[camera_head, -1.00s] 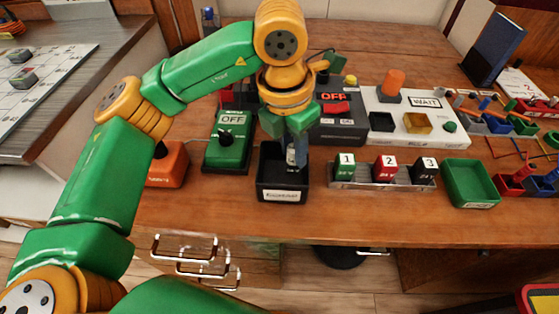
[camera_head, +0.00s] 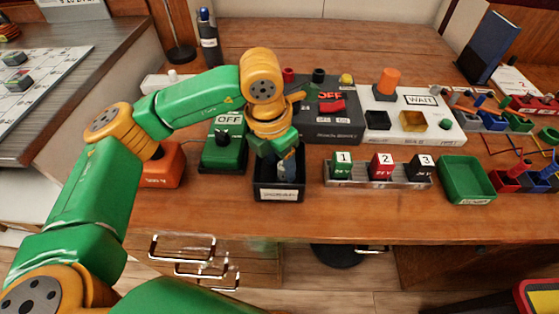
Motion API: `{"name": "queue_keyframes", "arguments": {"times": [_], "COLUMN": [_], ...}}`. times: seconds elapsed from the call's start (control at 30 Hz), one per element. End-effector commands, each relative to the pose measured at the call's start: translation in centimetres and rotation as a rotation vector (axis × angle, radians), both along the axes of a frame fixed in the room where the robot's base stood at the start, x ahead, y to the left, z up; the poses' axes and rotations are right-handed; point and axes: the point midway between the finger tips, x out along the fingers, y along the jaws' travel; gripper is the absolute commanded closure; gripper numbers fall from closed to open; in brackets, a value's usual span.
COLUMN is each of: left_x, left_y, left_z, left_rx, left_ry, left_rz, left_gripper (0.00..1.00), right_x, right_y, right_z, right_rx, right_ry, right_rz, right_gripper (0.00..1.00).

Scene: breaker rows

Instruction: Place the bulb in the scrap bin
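The scrap bin (camera_head: 279,195) is a small black open box with a white label on its front, near the table's front edge. My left gripper (camera_head: 287,172) points down into the bin, with its fingertips below the rim level. A small grey-blue shape shows at the fingertips, but I cannot tell finger from held object. I cannot make out the bulb; the gripper and bin walls hide much of the inside. My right gripper is not in view.
Left of the bin stand a green OFF switch box (camera_head: 224,153) and an orange box (camera_head: 161,167). To the right are a metal rack with numbered blocks (camera_head: 378,172) and a green tray (camera_head: 466,180). Behind are a dark OFF panel (camera_head: 332,130) and a white WAIT panel (camera_head: 412,118).

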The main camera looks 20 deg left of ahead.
Motion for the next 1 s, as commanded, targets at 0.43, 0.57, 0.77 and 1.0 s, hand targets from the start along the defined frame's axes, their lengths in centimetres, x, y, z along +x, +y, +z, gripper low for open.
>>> {"name": "queue_keyframes", "arguments": {"times": [0.43,0.57,0.77,1.0], "left_x": [-0.5,-1.0,-1.5,-1.6], "left_y": [0.3,0.5,0.8,0.9], "left_z": [4.9,8.2,11.8,12.2], "left_rx": [-0.001,-0.001,0.000,0.001], "left_ry": [-0.005,-0.004,-0.001,0.001], "left_rz": [-0.001,0.000,0.000,-0.001], "left_gripper": [0.40,0.40,0.40,0.40], "right_x": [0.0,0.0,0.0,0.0], "right_y": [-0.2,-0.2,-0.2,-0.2], "right_z": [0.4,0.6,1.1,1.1], "right_rx": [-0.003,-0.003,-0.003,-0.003], "right_ry": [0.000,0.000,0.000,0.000], "right_rz": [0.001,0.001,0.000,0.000], "right_gripper": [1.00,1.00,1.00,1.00]}}
